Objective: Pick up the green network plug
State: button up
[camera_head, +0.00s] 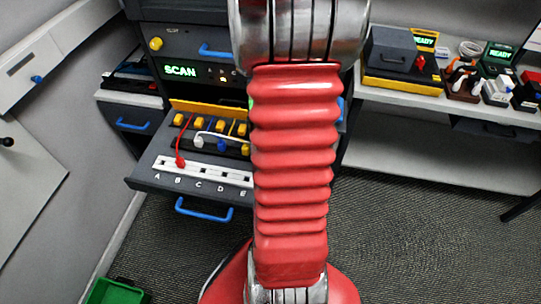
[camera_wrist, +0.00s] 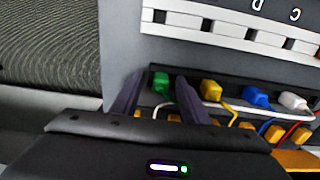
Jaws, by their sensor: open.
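The green network plug (camera_wrist: 161,82) stands at the end of a row of plugs in the wrist view. My gripper (camera_wrist: 159,77) is open, with one dark finger on each side of the plug. I cannot tell whether the fingers touch it. A yellow plug (camera_wrist: 211,89) is just right of the right finger, followed by a blue plug (camera_wrist: 256,96) and a white plug (camera_wrist: 293,101). In the head view my red arm hides the gripper and the green plug.
The open grey drawer (camera_head: 145,183) holds a white lettered strip (camera_head: 222,176). Thin cables run from the plugs to yellow blocks behind. A green bin (camera_head: 118,291) is on the floor at left. A shelf (camera_head: 440,101) with devices is at right.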

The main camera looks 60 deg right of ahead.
jog(key=shift+c, duration=0.5)
grip_shut()
dwell(0.3)
